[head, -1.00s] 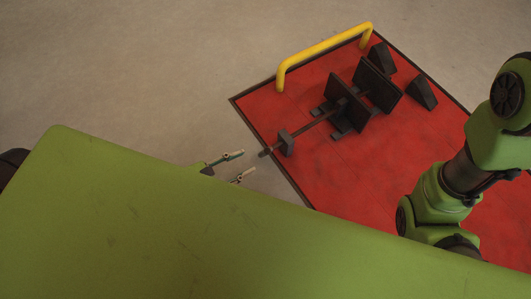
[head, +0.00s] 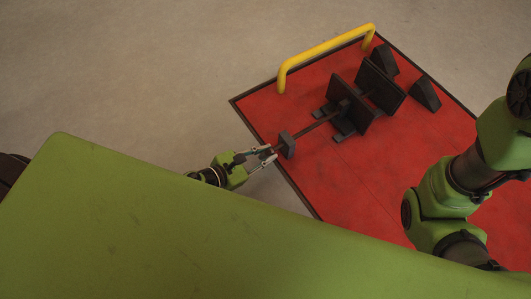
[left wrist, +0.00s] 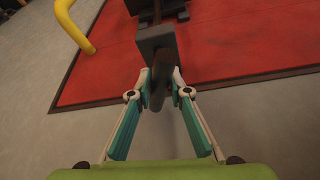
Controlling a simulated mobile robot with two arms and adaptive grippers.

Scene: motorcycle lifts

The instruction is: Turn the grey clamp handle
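The grey clamp handle (left wrist: 157,88) is a dark bar end that sticks out from a dark block towards my left gripper. In the left wrist view it lies between the two fingertips of my left gripper (left wrist: 159,78), which stand one on each side of it. The fingers look open, with little room beside the handle; I cannot tell whether they touch it. In the head view my left gripper (head: 272,153) reaches the near end of the clamp's rod (head: 318,124) and partly hides the handle. My right gripper is not in view.
The clamp with its dark plates (head: 379,85) stands on a red lift platform (head: 350,185) with a dark edge. A yellow rail (head: 325,52) stands at the platform's far left edge. Dark wedges (head: 425,94) lie behind the plates. The grey floor (head: 130,70) is clear.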

